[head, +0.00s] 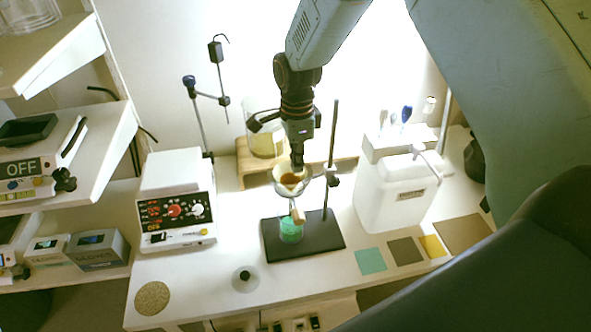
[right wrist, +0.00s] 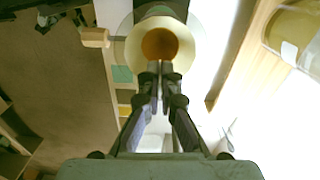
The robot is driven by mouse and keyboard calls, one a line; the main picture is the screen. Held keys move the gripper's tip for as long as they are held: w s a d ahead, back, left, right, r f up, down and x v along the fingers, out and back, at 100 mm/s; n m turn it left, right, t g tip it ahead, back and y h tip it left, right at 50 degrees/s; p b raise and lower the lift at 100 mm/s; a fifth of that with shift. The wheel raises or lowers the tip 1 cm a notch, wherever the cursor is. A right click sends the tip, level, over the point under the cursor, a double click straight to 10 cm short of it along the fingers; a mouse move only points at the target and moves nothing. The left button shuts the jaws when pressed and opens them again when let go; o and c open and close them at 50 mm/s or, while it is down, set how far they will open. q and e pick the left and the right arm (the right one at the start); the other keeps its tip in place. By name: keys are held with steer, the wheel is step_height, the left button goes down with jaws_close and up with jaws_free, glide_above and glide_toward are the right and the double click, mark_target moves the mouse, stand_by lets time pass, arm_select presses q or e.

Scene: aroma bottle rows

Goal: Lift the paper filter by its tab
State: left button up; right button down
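The cream paper filter (head: 291,187) with orange-brown residue sits in a clear funnel on a stand. In the right wrist view the filter (right wrist: 135,52) is a pale cone seen from above, with a brown-orange centre. My right gripper (head: 297,163) points down at the filter's rim. In the right wrist view its fingers (right wrist: 160,70) are nearly together at that rim and appear shut on it. The tab itself is hidden between the fingertips. A beaker with green liquid (head: 291,231) stands under the funnel. My left gripper is not in view.
The black stand base (head: 320,238) and upright rod (head: 332,150) are close beside the funnel. A large beaker (head: 264,143) is behind on a wooden riser. A white jug (head: 393,196) is to the right, a hotplate (head: 176,212) to the left. The front table is mostly clear.

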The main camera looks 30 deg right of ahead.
step_height(320, 180, up, 8)
steer(key=shift+r, duration=0.1)
step_height(320, 180, up, 10)
steer(key=p, duration=0.7)
steer(key=shift+s+a, duration=0.1)
stand_by(0.4)
